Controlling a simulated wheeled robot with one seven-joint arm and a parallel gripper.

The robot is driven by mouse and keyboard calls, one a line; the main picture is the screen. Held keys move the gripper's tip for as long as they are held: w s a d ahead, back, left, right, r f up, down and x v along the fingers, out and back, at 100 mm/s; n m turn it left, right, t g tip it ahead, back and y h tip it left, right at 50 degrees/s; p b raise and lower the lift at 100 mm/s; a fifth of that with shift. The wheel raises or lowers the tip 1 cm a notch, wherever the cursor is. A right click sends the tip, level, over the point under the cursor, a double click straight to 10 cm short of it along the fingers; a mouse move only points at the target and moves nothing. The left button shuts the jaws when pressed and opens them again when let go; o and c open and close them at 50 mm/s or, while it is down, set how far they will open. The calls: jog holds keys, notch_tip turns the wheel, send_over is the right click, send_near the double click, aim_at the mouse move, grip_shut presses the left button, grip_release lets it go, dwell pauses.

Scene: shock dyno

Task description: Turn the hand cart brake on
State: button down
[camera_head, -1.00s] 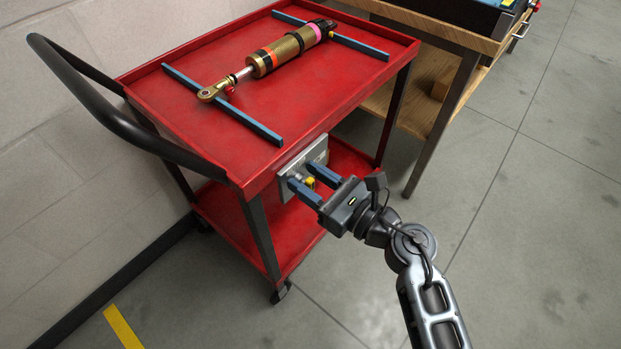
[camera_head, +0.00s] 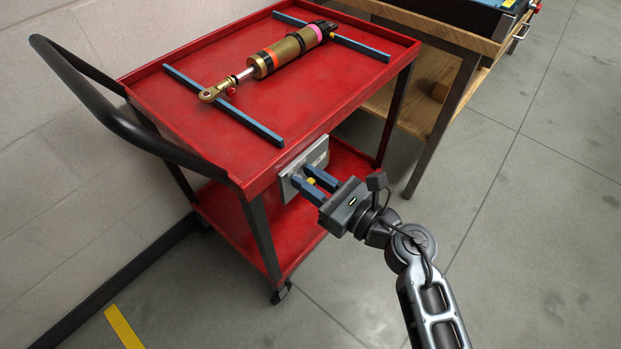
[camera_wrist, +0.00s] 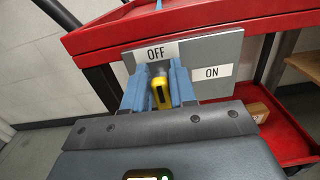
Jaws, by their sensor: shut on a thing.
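The red hand cart (camera_head: 330,75) stands by the wall, with a grey brake panel (camera_head: 318,155) on its near side. In the wrist view the panel (camera_wrist: 216,52) carries an OFF label (camera_wrist: 156,52) and an ON label (camera_wrist: 212,72) to its right. A yellow-tipped brake lever (camera_wrist: 161,92) sits under the OFF label. My gripper (camera_head: 314,182) is at the panel, shut on the lever, with one blue finger on each side of it. The lever's base is hidden by the fingers in the wrist view.
A gold shock absorber (camera_head: 287,53) lies across two blue bars (camera_head: 222,104) on the cart's top. The cart's black handle (camera_head: 100,100) is at left. A wooden workbench (camera_head: 440,35) stands close behind at right. The floor at right is clear.

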jog(key=shift+m+p, duration=0.35)
jog(key=shift+m, duration=0.05)
jog(key=m+p, duration=0.3)
jog(key=shift+w+d+m, duration=0.25)
jog(key=shift+m, duration=0.05)
jog(key=m+p, duration=0.2)
jog(key=m, duration=0.1)
jog(key=m+p, duration=0.1)
jog(key=shift+w+d+f+m, duration=0.2)
jog(key=shift+f+m, duration=0.1)
jog(key=shift+f, duration=0.05)
jog(key=shift+w+d+f+m+p, duration=0.1)
jog(key=shift+f+m+p, duration=0.15)
jog(key=shift+m+p, duration=0.8)
jog(key=shift+f+m+p, duration=0.25)
jog(key=shift+f+m, duration=0.05)
jog(key=shift+m, duration=1.45)
jog(key=shift+w+d+f+m+p, duration=0.1)
jog(key=shift+f+m+p, duration=0.15)
jog(key=shift+m+p, duration=0.8)
jog(key=shift+a+m+b, duration=0.1)
jog(key=shift+m+b, duration=0.25)
jog(key=shift+m, duration=0.2)
